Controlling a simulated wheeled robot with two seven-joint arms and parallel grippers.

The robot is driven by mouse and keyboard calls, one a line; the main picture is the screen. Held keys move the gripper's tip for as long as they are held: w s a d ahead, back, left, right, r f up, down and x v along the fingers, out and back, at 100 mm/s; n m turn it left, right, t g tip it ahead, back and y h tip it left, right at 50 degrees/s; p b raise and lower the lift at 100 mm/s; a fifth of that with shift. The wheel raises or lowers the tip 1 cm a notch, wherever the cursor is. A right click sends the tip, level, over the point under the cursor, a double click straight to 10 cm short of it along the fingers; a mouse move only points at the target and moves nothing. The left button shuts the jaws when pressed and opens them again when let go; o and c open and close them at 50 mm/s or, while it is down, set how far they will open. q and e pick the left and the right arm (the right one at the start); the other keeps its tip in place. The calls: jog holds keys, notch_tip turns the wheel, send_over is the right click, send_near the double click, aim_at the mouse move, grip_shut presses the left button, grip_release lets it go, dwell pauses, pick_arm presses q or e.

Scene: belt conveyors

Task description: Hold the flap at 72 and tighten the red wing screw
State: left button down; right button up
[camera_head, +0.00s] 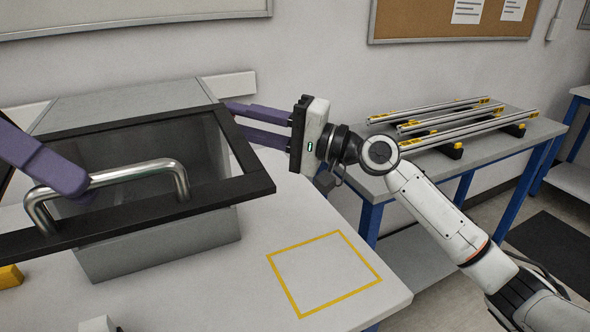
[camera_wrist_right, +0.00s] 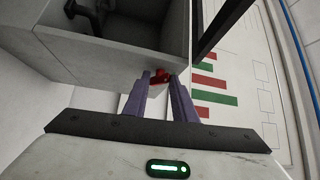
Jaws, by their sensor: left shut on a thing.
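The flap (camera_head: 262,181) is a dark frame with a clear pane and a bent metal handle (camera_head: 128,174), raised over a grey box (camera_head: 158,247). My left gripper (camera_head: 72,188) comes in from the left and is shut on the handle's left part. My right gripper (camera_head: 233,119) is beyond the flap's right edge, its purple fingers pointing left and apart. In the right wrist view the red wing screw (camera_wrist_right: 161,74) is at the box wall, between or just beyond my right fingertips (camera_wrist_right: 160,80). Contact is unclear. The screw is hidden in the head view, and no angle reading is legible.
A yellow square outline (camera_head: 325,272) marks clear tabletop at the front right. A second table (camera_head: 480,155) with several metal rails stands behind my right arm. A sheet with red and green bars (camera_wrist_right: 222,84) shows beside the box.

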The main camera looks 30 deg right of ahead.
jog(key=s+d+f+n+y, duration=0.15)
jog(key=s+d+f, duration=0.25)
jog(key=s+d, duration=0.45)
jog(key=d+f+m+h, duration=0.1)
jog(key=d+f+h, duration=0.3)
jog(key=d, duration=0.4)
jog(key=s+d+f+m+t+h, duration=0.1)
jog(key=d+f+h, duration=0.3)
jog(key=d, duration=0.5)
jog(key=shift+d+f, duration=0.3)
jog(key=shift+f, duration=0.45)
jog(key=shift+s+m, duration=0.1)
jog(key=shift+m, duration=0.15)
